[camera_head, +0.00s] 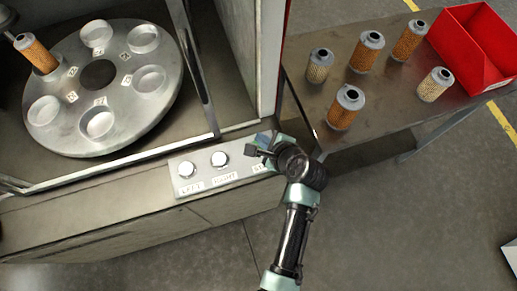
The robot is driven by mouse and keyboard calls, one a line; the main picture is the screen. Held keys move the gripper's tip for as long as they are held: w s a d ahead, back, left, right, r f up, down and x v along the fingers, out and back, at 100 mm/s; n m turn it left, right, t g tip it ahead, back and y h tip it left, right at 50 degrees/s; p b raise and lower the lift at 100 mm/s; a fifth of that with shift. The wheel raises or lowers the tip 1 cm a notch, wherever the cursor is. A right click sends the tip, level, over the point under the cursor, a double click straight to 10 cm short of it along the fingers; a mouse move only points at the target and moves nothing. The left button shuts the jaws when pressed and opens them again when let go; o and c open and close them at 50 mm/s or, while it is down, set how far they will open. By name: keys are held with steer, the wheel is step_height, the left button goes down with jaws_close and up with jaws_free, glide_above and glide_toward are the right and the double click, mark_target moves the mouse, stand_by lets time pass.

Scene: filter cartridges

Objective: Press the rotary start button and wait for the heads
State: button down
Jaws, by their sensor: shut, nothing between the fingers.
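The button panel (205,182) sits on the front ledge of the machine. It carries two pale round buttons, the left button (187,169) and the right button (219,159), with labels below them. My gripper (259,147) is shut and empty over the panel's right end. It hides what is there, apart from part of a third label (260,168). I cannot tell whether the gripper touches a button. The round metal rotary plate (103,85) has several cups. One orange filter cartridge (38,54) stands at its upper left, by a dark head (6,20) partly out of frame.
A side table (390,106) at the right holds several upright cartridges, such as one near its front edge (345,108). A red bin (477,48) stands at its far right. A machine frame post (194,65) rises left of my gripper.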

steer(key=shift+f+b, duration=0.4)
steer(key=shift+f, duration=0.75)
steer(key=shift+f, duration=0.2)
stand_by(1.0)
steer(key=shift+f, duration=0.25)
steer(key=shift+f+b, duration=0.4)
steer(key=shift+f, duration=0.2)
stand_by(0.6)
steer(key=shift+r, duration=0.1)
steer(key=shift+r+p, duration=0.9)
steer(key=shift+p, duration=0.3)
step_height(320, 180, up, 5)
steer(key=p, duration=0.5)
steer(key=shift+r, duration=0.1)
